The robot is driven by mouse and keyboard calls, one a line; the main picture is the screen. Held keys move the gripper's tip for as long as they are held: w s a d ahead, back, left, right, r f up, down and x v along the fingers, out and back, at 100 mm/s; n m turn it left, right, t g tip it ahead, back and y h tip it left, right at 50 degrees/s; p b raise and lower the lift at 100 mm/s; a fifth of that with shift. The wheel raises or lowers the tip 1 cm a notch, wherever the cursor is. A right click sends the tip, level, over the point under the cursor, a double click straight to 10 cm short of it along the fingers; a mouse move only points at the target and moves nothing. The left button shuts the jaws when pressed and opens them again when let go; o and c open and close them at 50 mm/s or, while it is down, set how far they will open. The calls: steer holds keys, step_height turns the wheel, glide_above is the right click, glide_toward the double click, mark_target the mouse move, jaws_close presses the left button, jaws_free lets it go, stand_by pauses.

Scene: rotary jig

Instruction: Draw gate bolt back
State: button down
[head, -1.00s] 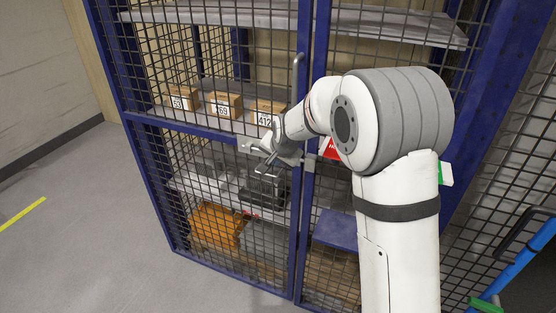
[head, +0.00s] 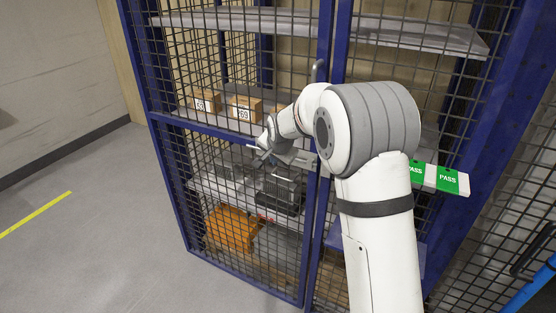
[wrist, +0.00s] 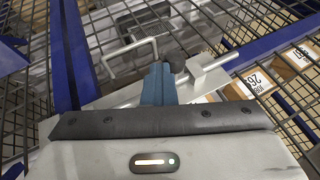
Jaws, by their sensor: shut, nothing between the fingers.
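The gate bolt (wrist: 212,78) is a light grey metal rod and bracket with a dark round knob (wrist: 177,63), crossing the mesh in the wrist view. My gripper (wrist: 158,84) has its blue fingers together and empty, right beside the knob. I cannot tell whether they touch it. In the head view my gripper (head: 266,153) is at the bolt's height, left of the blue gate post (head: 322,120). My arm hides much of the bolt there.
The blue-framed mesh cage holds shelves with numbered cardboard boxes (head: 243,108) and an orange bin (head: 232,228). A wire handle (wrist: 128,50) shows beside the bolt. Green PASS tags (head: 447,180) hang right of my arm. The floor (head: 90,240) at left is clear.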

steer(key=shift+a, duration=0.1)
steer(key=s+d+r+b, duration=0.3)
steer(key=s+d+r, duration=0.1)
steer(key=s+r, duration=0.4)
steer(key=shift+d+r, duration=0.15)
steer(key=shift+r, duration=0.4)
steer(key=s+d+f+n+g, duration=0.1)
steer(key=s+d+f+n, duration=0.1)
steer(key=s, duration=0.9)
steer(key=s+d+f+n+g, duration=0.1)
steer(key=s+d, duration=0.4)
steer(key=s, duration=0.6)
steer(key=s+d+f+n+g+h, duration=0.1)
steer(key=s+d+f+n, duration=0.2)
steer(key=s, duration=0.8)
steer(key=shift+s+d+n+g, duration=0.25)
steer(key=shift+d+n+g, duration=0.05)
steer(key=shift+d+n, duration=0.1)
